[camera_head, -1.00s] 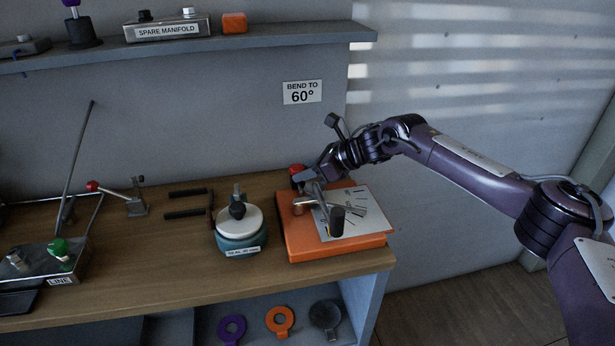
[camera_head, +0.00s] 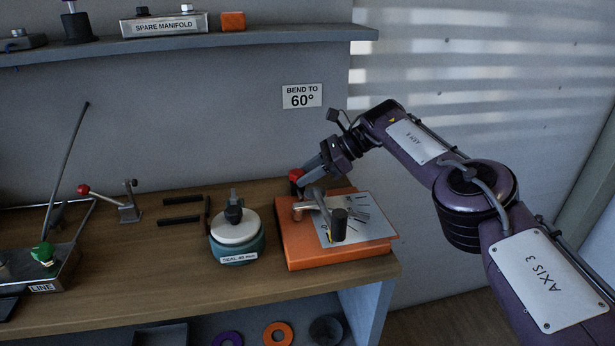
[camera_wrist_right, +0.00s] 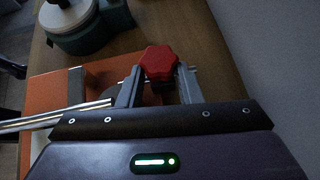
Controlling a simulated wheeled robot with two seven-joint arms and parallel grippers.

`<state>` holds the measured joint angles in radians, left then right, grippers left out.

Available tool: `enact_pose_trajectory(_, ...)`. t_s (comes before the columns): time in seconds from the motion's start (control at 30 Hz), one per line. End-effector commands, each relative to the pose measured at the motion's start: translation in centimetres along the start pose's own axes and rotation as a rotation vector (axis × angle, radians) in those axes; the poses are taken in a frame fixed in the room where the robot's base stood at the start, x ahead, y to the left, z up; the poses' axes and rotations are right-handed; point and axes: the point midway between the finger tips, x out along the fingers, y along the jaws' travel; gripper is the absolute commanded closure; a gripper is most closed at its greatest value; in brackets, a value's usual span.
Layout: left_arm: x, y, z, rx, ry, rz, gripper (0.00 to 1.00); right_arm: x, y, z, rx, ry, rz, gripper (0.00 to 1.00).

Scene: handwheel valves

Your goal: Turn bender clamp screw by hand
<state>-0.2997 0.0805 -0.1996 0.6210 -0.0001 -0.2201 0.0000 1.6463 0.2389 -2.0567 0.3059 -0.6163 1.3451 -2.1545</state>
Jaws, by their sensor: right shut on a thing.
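The bender (camera_head: 335,258) is an orange block on the bench with a white angle plate (camera_head: 372,222) and a dark-gripped lever (camera_head: 339,225) on top. Its red clamp screw knob (camera_head: 296,175) stands at the back left corner. My right gripper (camera_head: 301,180) reaches it from the upper right. In the right wrist view the lobed red knob (camera_wrist_right: 159,62) sits between the two grey fingers (camera_wrist_right: 159,82), which are shut on it. The screw below the knob is mostly hidden. My left gripper is in neither view.
A teal pot with a white lid (camera_head: 237,232) stands just left of the bender. A sign (camera_head: 302,96) on the wall reads "BEND TO 60°". A shelf (camera_head: 280,35) runs above the bench. Black bars (camera_head: 180,220) and a red-knobbed toggle lever (camera_head: 112,200) lie further left.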

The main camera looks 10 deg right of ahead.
Motion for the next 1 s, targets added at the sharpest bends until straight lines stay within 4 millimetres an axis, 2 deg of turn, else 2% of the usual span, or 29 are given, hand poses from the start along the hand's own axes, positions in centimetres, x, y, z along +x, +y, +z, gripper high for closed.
enact_pose_trajectory(0.03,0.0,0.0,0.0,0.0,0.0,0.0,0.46,0.1,0.1,-0.1,0.002,0.001,0.002,0.86)
enact_pose_trajectory(0.07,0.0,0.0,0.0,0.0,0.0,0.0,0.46,0.1,0.1,-0.1,0.002,0.001,0.002,0.66)
enact_pose_trajectory(0.2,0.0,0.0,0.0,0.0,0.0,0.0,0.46,0.1,0.0,-0.1,0.003,0.0,0.001,0.47)
enact_pose_trajectory(0.53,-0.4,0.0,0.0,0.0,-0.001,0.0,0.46,-0.4,0.0,0.1,0.003,-0.001,-0.001,0.46)
enact_pose_trajectory(1.0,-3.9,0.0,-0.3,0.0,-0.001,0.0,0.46,-5.0,0.0,0.2,0.004,-0.001,0.0,0.46)
